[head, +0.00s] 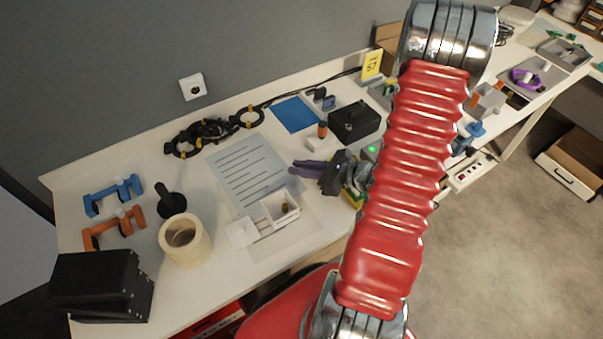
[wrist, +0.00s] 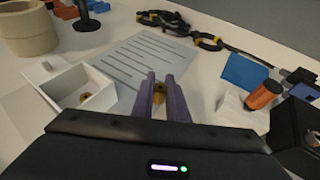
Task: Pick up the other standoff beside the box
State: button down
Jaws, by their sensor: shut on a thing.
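A small brass standoff (wrist: 158,95) sits between the purple fingers of my gripper (wrist: 160,88) in the wrist view. The fingers are shut on it. Another brass standoff (wrist: 84,97) lies inside the small white open box (wrist: 101,99), left of my fingers. In the head view the box (head: 294,212) stands at the front of the bench, with a brass piece (head: 284,206) in it. My gripper (head: 292,168) is behind the box there, over the area beside the grey slotted sheet; the held standoff cannot be made out in that view.
A grey slotted sheet (head: 245,170) lies behind the box, and a flat white lid-like piece (head: 241,233) lies left of it. A tape roll (head: 186,242) stands farther left. An orange-topped spool (wrist: 264,95) and a black box (head: 355,121) are at the right.

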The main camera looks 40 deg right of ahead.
jog(key=shift+r, duration=2.8)
